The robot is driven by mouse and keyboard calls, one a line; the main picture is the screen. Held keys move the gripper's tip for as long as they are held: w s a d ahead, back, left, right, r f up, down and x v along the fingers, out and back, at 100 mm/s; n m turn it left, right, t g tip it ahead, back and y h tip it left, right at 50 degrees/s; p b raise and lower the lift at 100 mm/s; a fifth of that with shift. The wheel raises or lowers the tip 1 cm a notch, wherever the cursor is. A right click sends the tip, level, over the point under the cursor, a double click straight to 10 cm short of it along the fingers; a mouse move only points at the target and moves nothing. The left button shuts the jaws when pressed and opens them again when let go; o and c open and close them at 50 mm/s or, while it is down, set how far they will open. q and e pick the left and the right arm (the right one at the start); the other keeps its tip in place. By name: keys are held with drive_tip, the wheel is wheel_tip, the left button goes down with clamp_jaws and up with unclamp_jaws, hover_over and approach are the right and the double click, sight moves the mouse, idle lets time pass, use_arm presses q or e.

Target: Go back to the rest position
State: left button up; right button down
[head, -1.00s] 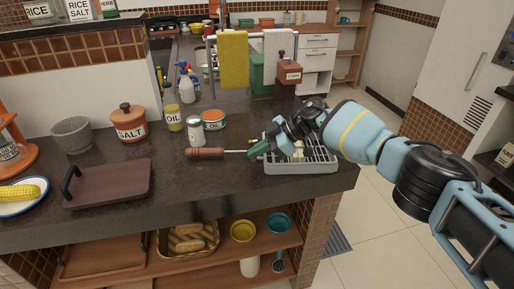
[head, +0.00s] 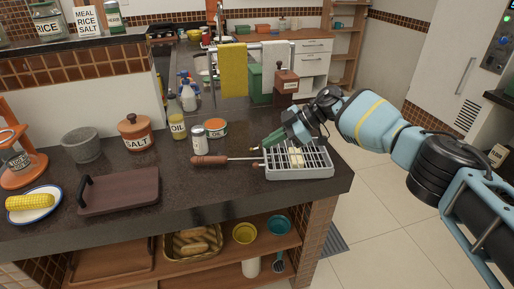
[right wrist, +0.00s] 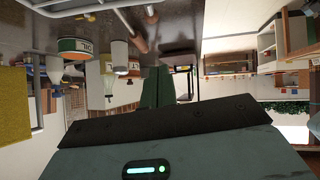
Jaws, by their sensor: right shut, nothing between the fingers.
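My right gripper (head: 268,141) is shut and empty. It hangs in the air above the back left part of a grey grill rack (head: 300,172) on the dark counter. In the right wrist view its green fingers (right wrist: 157,87) lie close together with nothing between them. A few pale pieces of food (head: 296,157) lie on the rack. A skewer-like tool with a wooden handle (head: 209,160) lies with its metal end on the rack's left side. My left gripper is not in view.
A brown tray (head: 120,190), a salt pot (head: 134,135) and a plate with corn (head: 33,203) are further left. The floor right of the counter is clear.

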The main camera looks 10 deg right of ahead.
drive_tip(key=s+a+f+m+t+y, duration=0.6)
drive_tip(key=s+a+f+t, duration=0.2)
drive_tip(key=s+a+f, duration=0.85)
drive_tip(key=s+d+f+m+h, duration=0.3)
drive_tip(key=s+d+f+h, duration=0.1)
drive_tip(key=s, duration=0.6)
drive_tip(key=s+d+f+m+h, duration=0.3)
drive_tip(key=s+d+f+h, duration=0.2)
drive_tip(key=s+d+f, duration=0.2)
drive_tip(key=s+d+f+m+g+h, duration=0.1)
drive_tip(key=s+d+f+m+h, duration=0.2)
drive_tip(key=s+d, duration=0.6)
drive_tip(key=s+f+h, duration=0.2)
drive_tip(key=s+f, duration=0.1)
drive_tip(key=s, duration=0.2)
drive_tip(key=shift+s+m, duration=0.25)
drive_tip(key=shift+m, duration=0.05)
drive_tip(key=shift+d+f, duration=0.1)
